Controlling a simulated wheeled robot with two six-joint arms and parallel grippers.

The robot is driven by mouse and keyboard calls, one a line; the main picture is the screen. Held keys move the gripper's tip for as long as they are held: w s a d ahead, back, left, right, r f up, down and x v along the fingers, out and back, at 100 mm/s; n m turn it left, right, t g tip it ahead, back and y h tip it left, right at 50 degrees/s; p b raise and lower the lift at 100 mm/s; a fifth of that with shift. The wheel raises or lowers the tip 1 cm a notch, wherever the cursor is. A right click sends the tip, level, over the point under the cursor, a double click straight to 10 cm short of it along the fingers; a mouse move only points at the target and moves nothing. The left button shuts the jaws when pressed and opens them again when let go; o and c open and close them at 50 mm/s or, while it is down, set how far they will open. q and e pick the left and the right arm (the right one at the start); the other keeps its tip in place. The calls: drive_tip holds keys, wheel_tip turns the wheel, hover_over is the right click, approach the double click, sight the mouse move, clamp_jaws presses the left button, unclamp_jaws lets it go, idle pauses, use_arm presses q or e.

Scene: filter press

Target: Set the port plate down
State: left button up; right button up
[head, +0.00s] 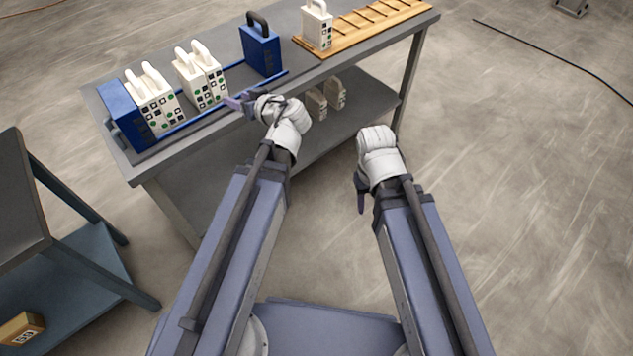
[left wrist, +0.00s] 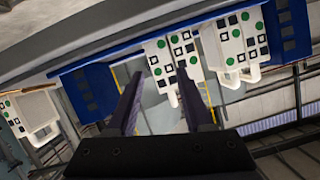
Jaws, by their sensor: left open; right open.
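White port plates with handles and green and black marks stand upright in the blue press frame (head: 277,77): a left group (head: 155,103) and a right group (head: 203,78), with a small gap between. Another white port plate (head: 317,28) stands on the wooden rack. I cannot tell which plate the task means. My left gripper (head: 236,102) is open and empty at the press's front rail, in front of the right group. In the left wrist view its fingers (left wrist: 160,75) are apart, with white plates (left wrist: 238,45) beyond them. My right gripper (head: 360,195) is open and empty, off the bench's front.
A blue end block (head: 124,115) closes the press at left, and a blue plate with a black handle (head: 261,50) stands at right. The slatted wooden rack (head: 375,22) has free room. White plates (head: 325,98) lie on the shelf below. Another table (head: 20,210) stands at left.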

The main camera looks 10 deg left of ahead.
use_arm(q)
drive_tip(key=s+d+f+m+g+h, duration=0.4)
drive_tip(key=s+d+f+m+h, duration=0.1)
drive_tip(key=d, duration=0.7)
drive_tip(key=s+d+f+m+g+h, duration=0.4)
drive_tip(key=s+d+f+m+h, duration=0.1)
drive_tip(key=s+d+f, duration=0.4)
drive_tip(key=s+d+m, duration=0.1)
drive_tip(key=s+d, duration=0.1)
drive_tip(key=d, duration=0.1)
drive_tip(key=shift+s+m, duration=0.3)
drive_tip(key=shift+m, duration=0.1)
